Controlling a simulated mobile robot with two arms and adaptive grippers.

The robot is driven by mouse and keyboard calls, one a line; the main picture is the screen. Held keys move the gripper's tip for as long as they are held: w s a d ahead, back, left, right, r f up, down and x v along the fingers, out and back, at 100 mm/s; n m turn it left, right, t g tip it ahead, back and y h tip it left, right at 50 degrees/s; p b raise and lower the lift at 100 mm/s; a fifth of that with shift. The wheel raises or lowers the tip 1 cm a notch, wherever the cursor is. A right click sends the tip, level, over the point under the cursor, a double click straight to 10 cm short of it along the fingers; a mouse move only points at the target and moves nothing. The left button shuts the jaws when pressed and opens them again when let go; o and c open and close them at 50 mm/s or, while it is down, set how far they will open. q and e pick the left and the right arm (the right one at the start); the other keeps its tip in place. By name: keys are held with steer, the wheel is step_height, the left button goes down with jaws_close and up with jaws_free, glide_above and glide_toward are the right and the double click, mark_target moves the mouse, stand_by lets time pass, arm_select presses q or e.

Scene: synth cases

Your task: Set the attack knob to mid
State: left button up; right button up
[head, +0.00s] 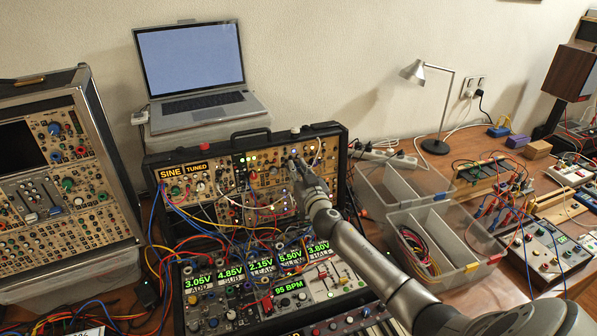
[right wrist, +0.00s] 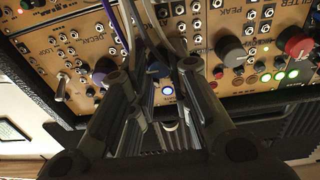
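My right gripper (head: 297,168) reaches in from the lower right to the upper right part of the middle synth case (head: 338,150). In the right wrist view its two fingers (right wrist: 160,75) point at a wooden panel of knobs and sockets. A dark blue knob (right wrist: 157,69) shows between the fingers. I cannot tell whether they touch it. The labels beside it are hidden or too small, so I cannot tell which knob is the attack knob. My left gripper is not in view.
Grey patch cables (right wrist: 148,28) and a purple knob (right wrist: 103,70) are close to the fingers. Red and grey knobs sit at the right. A laptop (head: 195,75) stands behind the case. Clear bins (head: 455,248) and a lamp (head: 433,105) are to the right.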

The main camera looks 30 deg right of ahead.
steer(key=shift+n, duration=0.3)
jaws_close()
steer(key=shift+n+y+p, duration=0.65)
steer(key=shift+n, duration=4)
steer(key=shift+n+y+p, duration=0.6)
steer(key=shift+n+y, duration=0.05)
steer(key=shift+n, duration=4)
steer(key=o, duration=0.8)
jaws_free()
steer(key=shift+s, duration=0.1)
